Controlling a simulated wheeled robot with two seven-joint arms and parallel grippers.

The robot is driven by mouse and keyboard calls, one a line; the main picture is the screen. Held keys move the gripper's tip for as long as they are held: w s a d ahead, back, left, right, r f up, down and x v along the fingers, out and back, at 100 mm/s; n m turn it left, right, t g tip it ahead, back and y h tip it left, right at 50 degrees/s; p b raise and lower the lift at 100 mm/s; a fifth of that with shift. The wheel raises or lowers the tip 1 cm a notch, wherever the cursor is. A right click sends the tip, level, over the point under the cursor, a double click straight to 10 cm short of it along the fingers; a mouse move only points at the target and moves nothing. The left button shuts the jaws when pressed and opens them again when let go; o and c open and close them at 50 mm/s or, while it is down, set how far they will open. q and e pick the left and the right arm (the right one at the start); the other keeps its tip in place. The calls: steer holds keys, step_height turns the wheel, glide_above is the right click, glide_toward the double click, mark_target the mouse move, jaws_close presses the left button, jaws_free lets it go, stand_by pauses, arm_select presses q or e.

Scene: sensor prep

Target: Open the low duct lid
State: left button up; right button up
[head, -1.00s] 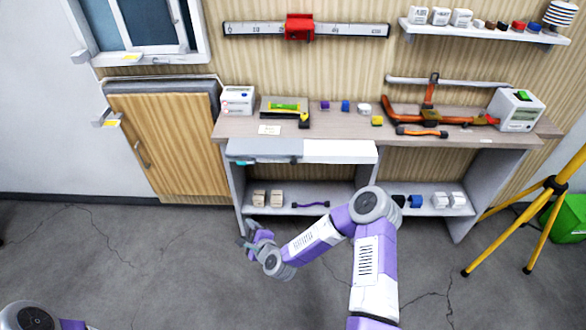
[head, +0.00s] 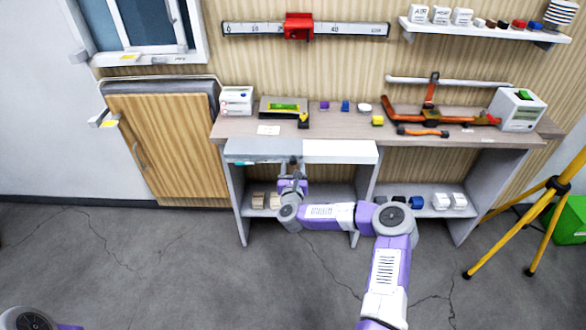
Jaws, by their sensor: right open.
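Under the bench's front edge hangs a long shallow panel with a grey left part (head: 258,149) and a white right part (head: 340,151). It looks like the duct lid, though I cannot be sure. It appears closed. My right gripper (head: 292,165) is open, at the panel's lower edge near the join of the two parts. It covers the small dark fitting there. I cannot tell whether it touches the panel. My left gripper is out of view; only part of my left arm shows at the bottom left corner.
The bench (head: 350,127) carries small blocks, a level tool and orange pipes (head: 440,117). A lower shelf (head: 325,198) holds small boxes. A wooden door (head: 175,150) stands left. A yellow tripod (head: 520,225) stands right. The grey floor in front is clear.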

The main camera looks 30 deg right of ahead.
steer(key=shift+w+d, duration=0.2)
steer(key=shift+w, duration=0.15)
steer(key=shift+c, duration=0.3)
jaws_close()
